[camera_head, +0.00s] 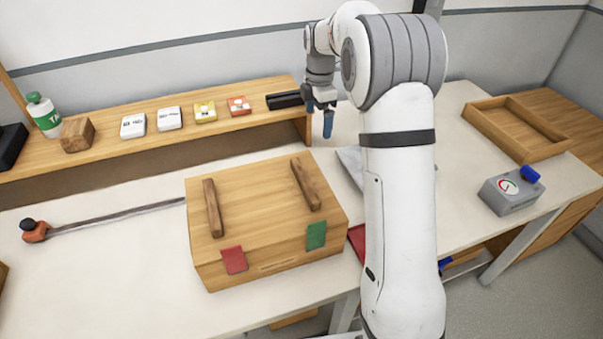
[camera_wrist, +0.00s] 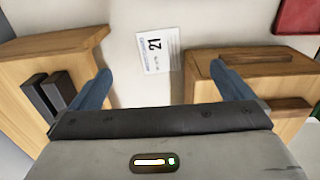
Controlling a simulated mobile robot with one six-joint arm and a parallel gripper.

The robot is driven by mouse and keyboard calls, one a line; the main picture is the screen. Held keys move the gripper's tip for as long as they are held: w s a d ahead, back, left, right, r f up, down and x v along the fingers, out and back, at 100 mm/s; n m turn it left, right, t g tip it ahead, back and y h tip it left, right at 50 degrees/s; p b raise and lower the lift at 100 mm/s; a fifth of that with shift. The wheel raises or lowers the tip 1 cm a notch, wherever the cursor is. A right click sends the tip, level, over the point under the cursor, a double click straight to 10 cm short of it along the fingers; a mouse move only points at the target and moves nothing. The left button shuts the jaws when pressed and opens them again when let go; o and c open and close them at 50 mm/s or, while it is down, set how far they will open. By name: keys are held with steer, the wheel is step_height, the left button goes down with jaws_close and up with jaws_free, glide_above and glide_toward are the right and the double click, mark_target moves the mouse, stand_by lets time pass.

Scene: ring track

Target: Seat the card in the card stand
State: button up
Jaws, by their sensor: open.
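The card (camera_wrist: 159,52) is white with a large printed number and lies flat on the table in the wrist view. In the head view a pale sheet (camera_head: 349,163), apparently this card, shows partly behind my arm. The card stand (camera_head: 284,100) is a dark grooved block on the right end of the wooden shelf. In the wrist view it shows as two dark bars (camera_wrist: 50,95) at the left. My gripper (camera_head: 318,114) is open and empty, fingers pointing down, above the table by the shelf's right end. In the wrist view the card lies beyond and between the blue fingertips (camera_wrist: 160,75).
The shelf (camera_head: 150,151) also holds a bottle, a wooden block and several small boxes. A wooden box (camera_head: 262,210) with two bars on top stands in front. An empty wooden tray (camera_head: 500,112) and a grey device (camera_head: 512,193) are at right. A red item (camera_wrist: 299,15) lies near the box.

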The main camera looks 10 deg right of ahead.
steer(key=shift+n, duration=0.3)
steer(key=f, duration=1.1)
steer(key=f+p, duration=0.1)
steer(key=f, duration=0.4)
steer(key=shift+w+f, duration=0.25)
steer(key=shift+w, duration=0.15)
steer(key=shift+c, duration=0.2)
steer(key=c, duration=0.9)
